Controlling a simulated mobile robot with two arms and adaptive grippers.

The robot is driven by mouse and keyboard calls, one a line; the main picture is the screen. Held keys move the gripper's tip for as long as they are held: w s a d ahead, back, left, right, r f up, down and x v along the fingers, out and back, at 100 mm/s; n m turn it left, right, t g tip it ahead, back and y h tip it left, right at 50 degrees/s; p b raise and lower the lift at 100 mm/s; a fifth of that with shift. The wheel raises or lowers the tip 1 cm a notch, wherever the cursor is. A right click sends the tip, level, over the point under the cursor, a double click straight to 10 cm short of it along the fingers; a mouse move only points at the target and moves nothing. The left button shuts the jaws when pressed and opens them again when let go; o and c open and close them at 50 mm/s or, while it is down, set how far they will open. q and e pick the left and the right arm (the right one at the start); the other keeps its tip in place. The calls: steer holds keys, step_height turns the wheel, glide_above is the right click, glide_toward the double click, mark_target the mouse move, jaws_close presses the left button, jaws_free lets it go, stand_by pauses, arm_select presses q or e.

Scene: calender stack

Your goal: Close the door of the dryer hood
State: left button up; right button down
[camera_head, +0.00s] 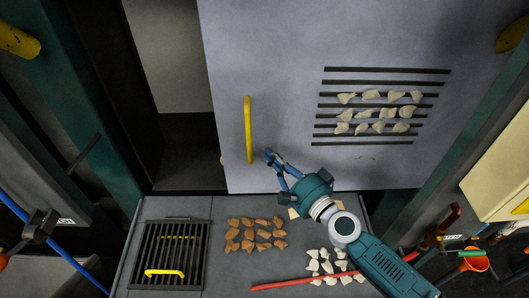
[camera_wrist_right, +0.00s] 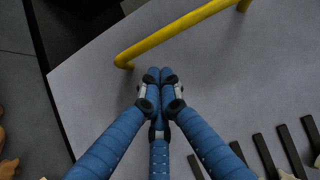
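The dryer hood door (camera_head: 290,60) is a large pale grey panel. A dark gap is open along its left side. Its yellow bar handle (camera_head: 248,130) stands upright near the left edge. My right gripper (camera_head: 270,158) is in front of the door, just right of the handle's lower end. In the right wrist view the fingertips (camera_wrist_right: 160,75) are drawn together with nothing seen between them. The handle (camera_wrist_right: 170,38) passes beyond the tips there, and they do not grip it. My left gripper is not in view.
Black slats (camera_head: 385,69) and pale chips sit at the door's right. Below is a grey table (camera_head: 225,275) with a black grille (camera_head: 148,254), brown chips (camera_head: 248,246), pale chips and a red rod (camera_head: 290,284). Green posts (camera_head: 105,130) flank the door. An orange funnel (camera_head: 474,262) is at right.

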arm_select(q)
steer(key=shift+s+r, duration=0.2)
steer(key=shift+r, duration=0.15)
arm_select(e)
steer(key=shift+w+a, duration=0.1)
steer(key=shift+a, duration=1.1)
